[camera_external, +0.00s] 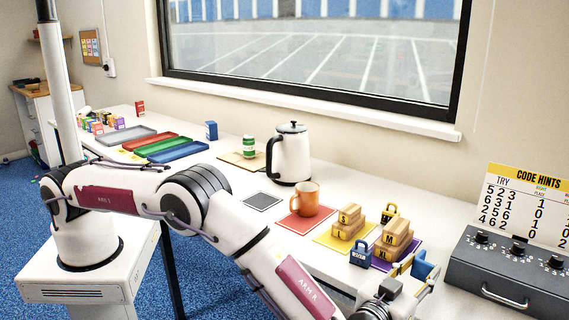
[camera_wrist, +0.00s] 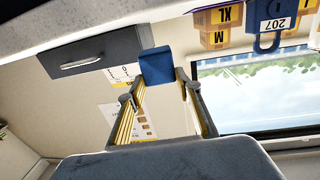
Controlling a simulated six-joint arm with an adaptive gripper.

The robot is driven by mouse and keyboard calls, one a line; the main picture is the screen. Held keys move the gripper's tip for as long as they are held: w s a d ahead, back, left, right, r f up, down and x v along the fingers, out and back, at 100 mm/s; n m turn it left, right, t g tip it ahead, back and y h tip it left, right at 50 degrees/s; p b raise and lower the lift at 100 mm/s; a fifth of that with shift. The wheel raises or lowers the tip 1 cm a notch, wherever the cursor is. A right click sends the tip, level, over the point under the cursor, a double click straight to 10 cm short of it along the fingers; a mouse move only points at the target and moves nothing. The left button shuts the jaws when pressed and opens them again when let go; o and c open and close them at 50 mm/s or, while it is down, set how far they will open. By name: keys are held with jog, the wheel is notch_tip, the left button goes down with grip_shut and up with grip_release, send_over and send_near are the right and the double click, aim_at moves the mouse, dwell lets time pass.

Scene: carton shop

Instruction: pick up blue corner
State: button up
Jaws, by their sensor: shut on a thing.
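The blue corner (camera_external: 425,268) is a small blue piece between the finger ends of my gripper (camera_external: 412,273), at the right side of the table in the external view. In the wrist view the blue corner (camera_wrist: 156,67) sits between the two fingertips of my gripper (camera_wrist: 160,82), and the gripper is shut on it. It appears held up off the table. The fingers hide part of its sides.
A grey code box (camera_external: 515,268) is on the right. An orange mug (camera_external: 306,199) and a kettle (camera_external: 291,157) stand farther back.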

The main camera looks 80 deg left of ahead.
jog(key=shift+r, duration=2.85)
